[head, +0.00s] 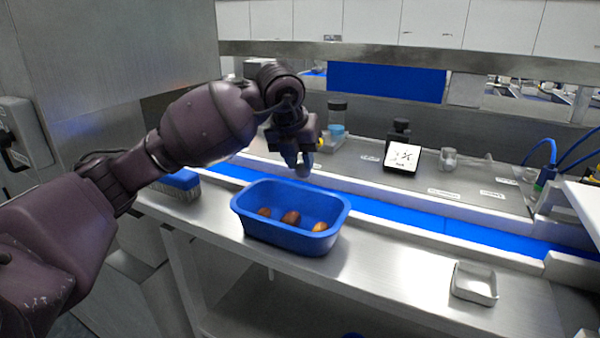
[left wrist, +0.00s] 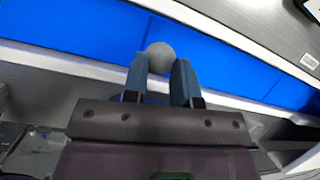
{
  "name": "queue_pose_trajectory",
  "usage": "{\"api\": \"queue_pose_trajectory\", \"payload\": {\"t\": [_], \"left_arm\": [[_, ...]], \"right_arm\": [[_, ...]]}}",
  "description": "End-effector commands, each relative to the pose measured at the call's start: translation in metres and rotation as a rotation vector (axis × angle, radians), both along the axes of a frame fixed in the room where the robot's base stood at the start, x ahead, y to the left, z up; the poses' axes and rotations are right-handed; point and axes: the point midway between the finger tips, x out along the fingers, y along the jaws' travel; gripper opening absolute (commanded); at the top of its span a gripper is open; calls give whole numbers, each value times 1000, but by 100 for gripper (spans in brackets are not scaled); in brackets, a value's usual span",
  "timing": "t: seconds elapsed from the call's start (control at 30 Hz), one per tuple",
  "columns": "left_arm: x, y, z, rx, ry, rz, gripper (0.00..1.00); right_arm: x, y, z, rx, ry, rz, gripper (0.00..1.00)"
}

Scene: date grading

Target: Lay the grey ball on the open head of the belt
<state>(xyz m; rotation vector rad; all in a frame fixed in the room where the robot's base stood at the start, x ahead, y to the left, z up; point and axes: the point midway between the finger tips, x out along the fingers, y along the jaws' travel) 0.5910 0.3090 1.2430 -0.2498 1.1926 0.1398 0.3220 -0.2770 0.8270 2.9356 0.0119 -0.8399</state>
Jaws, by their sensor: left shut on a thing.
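My left gripper (head: 300,165) is in the air above the back of the blue tub (head: 290,239), near the blue belt (head: 400,216). In the left wrist view, its two fingers (left wrist: 160,82) are shut on a small, round grey ball (left wrist: 160,57). The ball sits between the fingertips, with the blue belt (left wrist: 240,72) behind it in the picture. In the head view the ball is hard to make out among the fingers. The belt runs as a long strip behind the tub. My right gripper is in neither view.
The tub holds a few brown and orange dates (head: 291,217). A small white dish (head: 474,283) stands on the steel bench at right. Behind the belt are a jar (head: 337,112) and a small display (head: 402,157).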

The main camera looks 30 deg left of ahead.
Motion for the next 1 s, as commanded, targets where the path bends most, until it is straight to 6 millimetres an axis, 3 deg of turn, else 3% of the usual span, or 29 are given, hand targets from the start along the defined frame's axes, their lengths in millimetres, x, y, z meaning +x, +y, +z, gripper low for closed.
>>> {"api": "queue_pose_trajectory", "payload": {"t": [0.2,0.47,0.5,0.67,1.0], "left_arm": [[-1,0,-30,-1,4,0,0],[0,0,-36,0,2,0,0],[-1,0,-36,0,3,0,31],[0,0,-36,0,3,0,55],[-1,0,-32,0,1,-1,55]], "right_arm": [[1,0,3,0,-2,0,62],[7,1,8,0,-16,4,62],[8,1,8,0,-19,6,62],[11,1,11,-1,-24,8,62],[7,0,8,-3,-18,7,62]]}}
